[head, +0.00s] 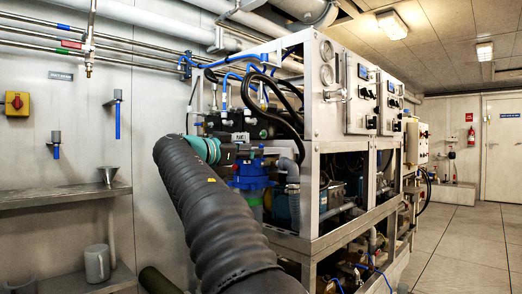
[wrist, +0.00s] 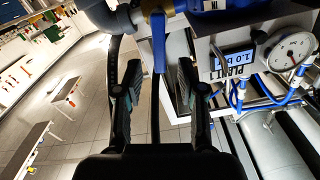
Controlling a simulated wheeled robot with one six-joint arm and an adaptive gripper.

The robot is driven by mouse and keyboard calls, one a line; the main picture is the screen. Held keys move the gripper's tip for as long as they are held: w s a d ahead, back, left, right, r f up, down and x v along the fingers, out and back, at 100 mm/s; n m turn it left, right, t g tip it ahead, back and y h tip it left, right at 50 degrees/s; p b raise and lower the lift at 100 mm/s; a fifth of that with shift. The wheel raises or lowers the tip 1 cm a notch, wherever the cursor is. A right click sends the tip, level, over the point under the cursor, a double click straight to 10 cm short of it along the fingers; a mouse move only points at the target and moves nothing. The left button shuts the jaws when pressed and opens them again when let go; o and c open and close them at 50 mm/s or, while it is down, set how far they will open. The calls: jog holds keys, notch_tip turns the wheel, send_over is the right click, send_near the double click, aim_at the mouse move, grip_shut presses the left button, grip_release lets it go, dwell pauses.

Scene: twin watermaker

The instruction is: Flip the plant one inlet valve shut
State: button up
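The inlet valve shows at the top of the wrist view, with a brass-coloured body and a blue lever (wrist: 158,42) that points down the picture. My gripper (wrist: 158,80) is open, with one dark finger on each side of the lever's lower end. Gaps show between the lever and both fingers. A tilted "PLANT 1" label (wrist: 236,66) is to the right. In the head view, my gripper (head: 236,152) is at the plant's front, by the "PLANT 1" tag (head: 241,138). I cannot make out the lever there.
The plant's steel frame (head: 308,215), hoses and a blue housing (head: 250,175) crowd around my gripper. A gauge (wrist: 289,50) and blue tubes are at right in the wrist view. A steel shelf (head: 60,196) is at left. Open floor (head: 465,240) is at right.

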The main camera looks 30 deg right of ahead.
jog(key=shift+x, duration=2.25)
grip_shut()
